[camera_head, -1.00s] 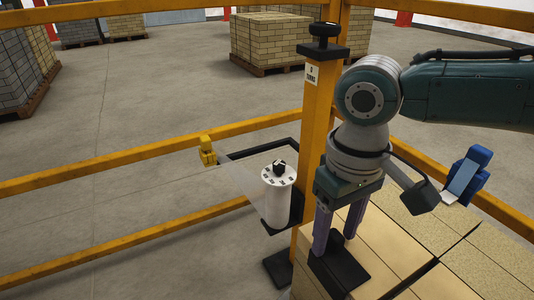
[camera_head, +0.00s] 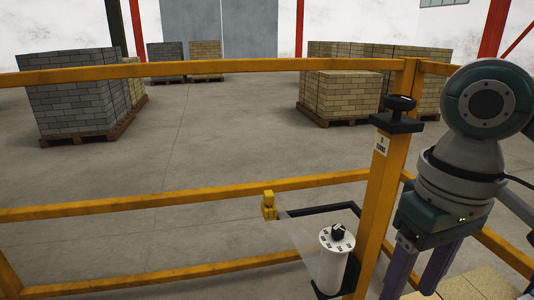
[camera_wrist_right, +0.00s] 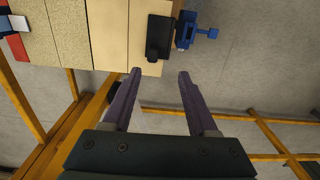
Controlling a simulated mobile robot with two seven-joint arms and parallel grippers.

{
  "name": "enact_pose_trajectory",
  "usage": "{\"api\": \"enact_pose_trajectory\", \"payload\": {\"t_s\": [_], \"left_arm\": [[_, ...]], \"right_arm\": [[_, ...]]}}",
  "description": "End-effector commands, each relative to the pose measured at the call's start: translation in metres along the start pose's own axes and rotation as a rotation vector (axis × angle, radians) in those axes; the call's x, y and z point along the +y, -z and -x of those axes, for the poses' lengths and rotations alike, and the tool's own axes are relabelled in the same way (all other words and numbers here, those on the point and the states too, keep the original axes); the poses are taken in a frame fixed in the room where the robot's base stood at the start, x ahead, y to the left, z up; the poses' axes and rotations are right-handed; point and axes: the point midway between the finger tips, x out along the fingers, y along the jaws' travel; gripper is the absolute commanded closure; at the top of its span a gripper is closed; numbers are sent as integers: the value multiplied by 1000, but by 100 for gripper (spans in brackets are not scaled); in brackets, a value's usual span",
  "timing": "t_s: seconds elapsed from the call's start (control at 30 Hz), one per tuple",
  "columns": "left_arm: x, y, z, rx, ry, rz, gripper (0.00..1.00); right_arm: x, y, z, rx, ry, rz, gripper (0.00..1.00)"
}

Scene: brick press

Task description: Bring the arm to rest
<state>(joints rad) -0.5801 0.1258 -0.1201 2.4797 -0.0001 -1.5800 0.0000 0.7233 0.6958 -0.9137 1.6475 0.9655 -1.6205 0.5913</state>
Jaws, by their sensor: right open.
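My right gripper (camera_head: 412,292) is at the lower right of the head view, pointing down, with its purple fingers partly cut off by the bottom edge. In the right wrist view the right gripper (camera_wrist_right: 160,75) is open, with nothing between its two fingers. A black block (camera_wrist_right: 158,37) lies beyond the fingertips at the edge of the beige bricks (camera_wrist_right: 110,35), apart from the fingers. My left gripper is not in view.
A yellow post (camera_head: 385,200) with a black knob and yellow rails (camera_head: 180,201) stand beside the arm. A white cylinder (camera_head: 334,268) is left of the gripper. A blue fixture (camera_wrist_right: 185,30) adjoins the black block. Brick pallets (camera_head: 75,105) stand far back on open floor.

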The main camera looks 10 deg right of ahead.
Motion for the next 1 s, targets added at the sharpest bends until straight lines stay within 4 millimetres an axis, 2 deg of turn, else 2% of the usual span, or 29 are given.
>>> {"api": "enact_pose_trajectory", "payload": {"t_s": [0.2,0.3,0.37,0.47,0.57,0.87,0.9,1.0], "left_arm": [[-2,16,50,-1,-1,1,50],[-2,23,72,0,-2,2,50],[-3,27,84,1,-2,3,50],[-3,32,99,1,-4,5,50],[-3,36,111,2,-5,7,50],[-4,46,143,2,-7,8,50],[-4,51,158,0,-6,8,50],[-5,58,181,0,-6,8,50]], "right_arm": [[-81,-37,24,103,131,218,41],[-106,-55,45,186,179,255,41],[-112,-66,58,231,189,251,41],[-108,-81,76,283,175,216,41],[-96,-97,90,311,136,171,41],[-38,-156,130,290,-52,36,41],[-41,-151,146,298,-47,45,41],[-41,-150,170,298,-45,48,41]]}}
